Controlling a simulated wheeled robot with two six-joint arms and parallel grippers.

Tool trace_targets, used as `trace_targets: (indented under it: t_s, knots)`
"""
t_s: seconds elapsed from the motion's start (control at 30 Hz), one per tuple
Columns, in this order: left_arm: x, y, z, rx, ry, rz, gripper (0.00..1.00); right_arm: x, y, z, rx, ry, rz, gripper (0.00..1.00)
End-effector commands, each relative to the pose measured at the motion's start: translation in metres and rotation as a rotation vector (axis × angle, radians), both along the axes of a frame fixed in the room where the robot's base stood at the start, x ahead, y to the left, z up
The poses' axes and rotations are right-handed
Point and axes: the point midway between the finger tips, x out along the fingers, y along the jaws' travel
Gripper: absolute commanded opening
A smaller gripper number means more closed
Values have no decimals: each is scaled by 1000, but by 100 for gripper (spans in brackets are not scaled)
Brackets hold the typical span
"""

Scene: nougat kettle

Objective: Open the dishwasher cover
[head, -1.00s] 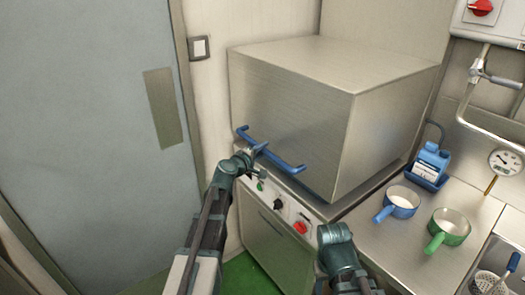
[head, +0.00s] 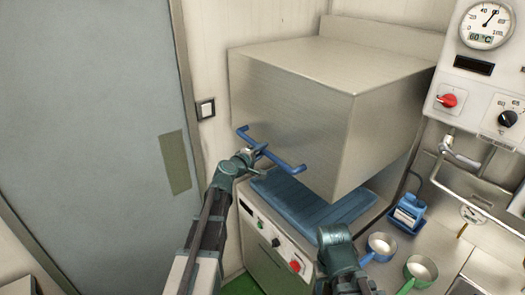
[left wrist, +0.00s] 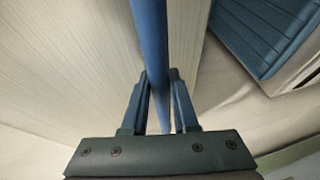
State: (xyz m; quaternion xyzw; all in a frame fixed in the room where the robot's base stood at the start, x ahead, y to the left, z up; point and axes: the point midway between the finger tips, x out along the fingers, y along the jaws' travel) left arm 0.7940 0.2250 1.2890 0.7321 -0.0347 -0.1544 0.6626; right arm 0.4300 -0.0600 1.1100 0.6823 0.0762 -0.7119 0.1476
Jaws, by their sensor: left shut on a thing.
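The dishwasher cover (head: 290,110) is a large brushed-metal box in the head view. It is raised above the machine's base, and a blue rack (head: 310,200) shows in the gap under it. A blue bar handle (head: 285,160) runs along the cover's lower front. My left gripper (head: 260,151) is shut on this handle. In the left wrist view the blue bar (left wrist: 150,50) passes between the two fingers (left wrist: 160,100). My right arm's end (head: 338,250) is at the bottom of the head view, apart from the cover; its fingertips are hidden.
The base's front panel (head: 268,240) has knobs, one red. A blue bottle (head: 408,210), a blue-handled pan (head: 381,246) and a green-handled pan (head: 420,270) stand on the counter at right. A wall control panel (head: 480,95) is above. A grey door (head: 90,130) is at left.

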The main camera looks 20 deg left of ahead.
Motion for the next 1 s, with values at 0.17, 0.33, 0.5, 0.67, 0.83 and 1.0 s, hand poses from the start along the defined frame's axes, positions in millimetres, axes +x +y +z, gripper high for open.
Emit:
trace_targets:
  t_s: [0.17, 0.33, 0.5, 0.67, 0.83, 1.0]
  knots:
    - [1, 1, 38, 0, -1, 4, 0, 0, 0, 38, 0, 1, 2, 50]
    - [0, 1, 45, 0, -1, 3, 0, 0, 0, 45, -1, 2, 3, 50]
    - [0, 1, 44, 0, 0, 3, 0, 0, 0, 43, -1, 2, 3, 50]
    - [0, 1, 43, 1, 0, 2, 0, 0, 0, 43, -1, 2, 3, 50]
    - [0, 0, 43, 1, 0, 1, 54, 0, 0, 43, -1, 2, 3, 50]
    - [0, 0, 43, 1, 0, 0, 57, 0, 0, 43, -1, 2, 3, 50]
